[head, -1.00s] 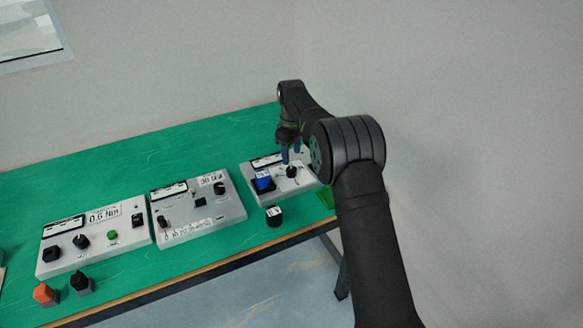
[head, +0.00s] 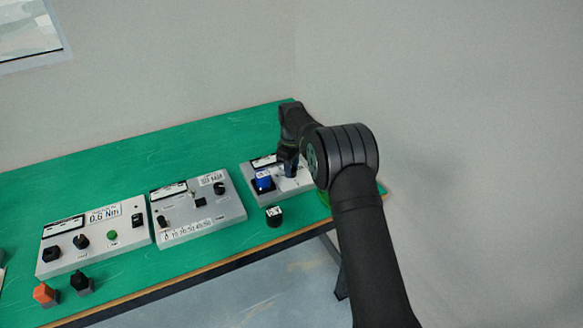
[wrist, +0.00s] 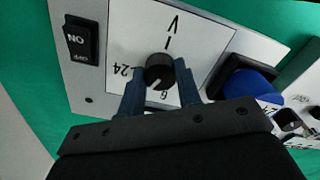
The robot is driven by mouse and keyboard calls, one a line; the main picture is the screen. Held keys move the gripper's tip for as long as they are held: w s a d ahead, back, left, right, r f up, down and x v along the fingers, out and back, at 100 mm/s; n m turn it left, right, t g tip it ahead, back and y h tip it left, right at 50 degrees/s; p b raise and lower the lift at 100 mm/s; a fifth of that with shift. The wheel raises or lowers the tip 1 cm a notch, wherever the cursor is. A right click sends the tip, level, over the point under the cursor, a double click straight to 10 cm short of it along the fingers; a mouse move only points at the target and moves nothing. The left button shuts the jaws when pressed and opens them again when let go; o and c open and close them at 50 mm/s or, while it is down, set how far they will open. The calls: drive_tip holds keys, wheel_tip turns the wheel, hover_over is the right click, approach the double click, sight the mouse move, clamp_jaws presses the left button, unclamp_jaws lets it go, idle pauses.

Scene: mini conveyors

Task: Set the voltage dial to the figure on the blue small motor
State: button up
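The voltage dial (wrist: 159,70) is a black knob on a white plate marked V, 24 and 6 in the wrist view. A pale mark on the knob points towards the lower left, between 24 and 6. My gripper (wrist: 162,76) is open, with one blue finger on each side of the knob. I cannot tell whether they touch it. In the head view my gripper (head: 287,172) is low over the right panel and hides the dial. The blue small motor (head: 264,181) sits left of it in a dark socket; it also shows in the wrist view (wrist: 249,84).
The right panel (wrist: 95,98) carries an ON rocker switch (wrist: 80,41). A black motor (head: 274,217) stands before it on the green table (head: 130,160). Two other panels stand to the left, the leftmost reading 0.6 Nm. Orange and black pieces stand before that.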

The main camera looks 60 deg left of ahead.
idle(0.3)
drive_tip(key=m, duration=0.4)
drive_tip(key=shift+m, duration=2.3)
drive_tip(key=o, duration=1)
wheel_tip(320, 180, up, 18)
drive_tip(key=shift+f, duration=0.25)
drive_tip(key=shift+f, duration=0.1)
